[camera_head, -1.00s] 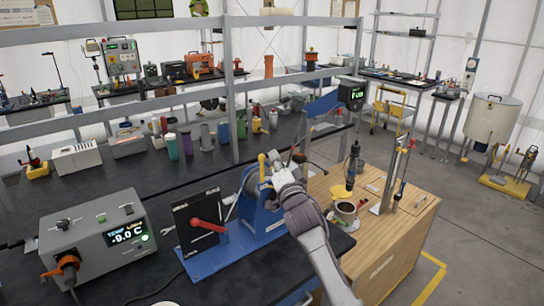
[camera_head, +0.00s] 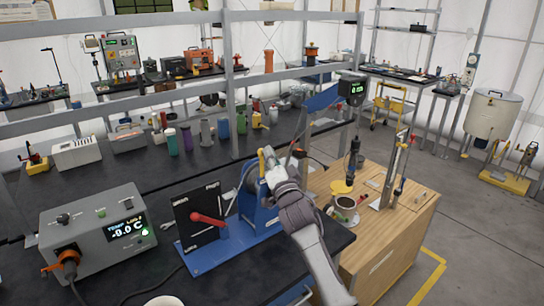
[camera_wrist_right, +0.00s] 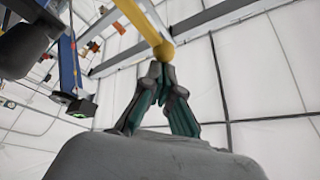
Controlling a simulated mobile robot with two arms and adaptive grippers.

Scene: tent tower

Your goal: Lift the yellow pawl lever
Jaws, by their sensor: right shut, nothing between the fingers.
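The yellow pawl lever (camera_head: 262,163) stands nearly upright on the blue winch frame (camera_head: 262,216). My right gripper (camera_head: 267,153) is beside the top of the lever, on its right in the head view. In the right wrist view the yellow lever (camera_wrist_right: 146,22) slants down from the top, and its rounded end lies just above my right fingertips (camera_wrist_right: 161,66). The fingers are together with nothing between them. I cannot tell whether they touch the lever. My arm and hand hide part of the winch. My left gripper is out of view.
A black panel with a red handle (camera_head: 207,219) stands left of the winch. A grey temperature box (camera_head: 95,232) sits farther left. A wooden cabinet (camera_head: 390,240) at right holds a cup (camera_head: 345,206) and tools. Shelf rails (camera_head: 120,105) cross behind the bench.

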